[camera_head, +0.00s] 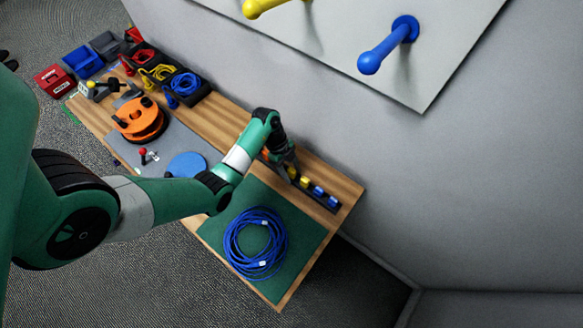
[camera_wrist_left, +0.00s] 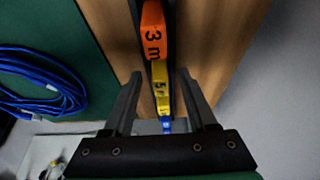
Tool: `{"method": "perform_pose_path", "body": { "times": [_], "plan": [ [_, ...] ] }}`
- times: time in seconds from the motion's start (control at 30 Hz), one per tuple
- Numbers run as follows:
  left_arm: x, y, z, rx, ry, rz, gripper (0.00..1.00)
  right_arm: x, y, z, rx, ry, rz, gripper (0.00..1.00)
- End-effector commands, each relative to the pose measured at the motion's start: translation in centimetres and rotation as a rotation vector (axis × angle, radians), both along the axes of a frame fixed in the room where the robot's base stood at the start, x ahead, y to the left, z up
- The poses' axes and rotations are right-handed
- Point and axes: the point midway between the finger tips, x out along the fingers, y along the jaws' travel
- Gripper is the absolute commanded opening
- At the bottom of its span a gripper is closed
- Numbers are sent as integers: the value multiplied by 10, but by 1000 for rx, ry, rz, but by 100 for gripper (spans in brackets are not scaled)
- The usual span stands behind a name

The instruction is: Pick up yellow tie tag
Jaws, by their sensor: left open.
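The yellow tie tag (camera_wrist_left: 160,84), marked 5 m, sits in a dark rack between an orange tag (camera_wrist_left: 153,35) marked 3 m and a blue tag (camera_wrist_left: 166,124). My left gripper (camera_wrist_left: 160,72) is open, with one finger on each side of the row around the yellow tag; I cannot tell whether they touch it. In the head view my left gripper (camera_head: 288,168) is at the rack's far end, and the yellow tag (camera_head: 305,182) shows beside it, with blue tags (camera_head: 318,191) to its right. My right gripper is not in view.
A coiled blue cable (camera_head: 256,243) lies on a green mat (camera_head: 305,230). The wooden table (camera_head: 345,188) runs along the wall. An orange reel (camera_head: 139,120), a blue disc (camera_head: 187,164) and bins with cables (camera_head: 183,84) stand farther left.

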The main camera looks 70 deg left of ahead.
Motion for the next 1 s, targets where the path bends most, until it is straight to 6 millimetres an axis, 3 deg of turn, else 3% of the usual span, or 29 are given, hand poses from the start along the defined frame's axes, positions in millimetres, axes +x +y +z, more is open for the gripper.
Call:
{"method": "perform_pose_path", "body": {
  "times": [0.17,0.47,0.87,1.0],
  "plan": [
    [0,0,1,0,0,0,56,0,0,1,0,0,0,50],
    [0,0,1,0,0,1,2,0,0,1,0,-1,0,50],
    [0,0,2,0,0,1,0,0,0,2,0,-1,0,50],
    [0,1,10,1,-1,0,0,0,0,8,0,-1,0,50]
  ]
}}
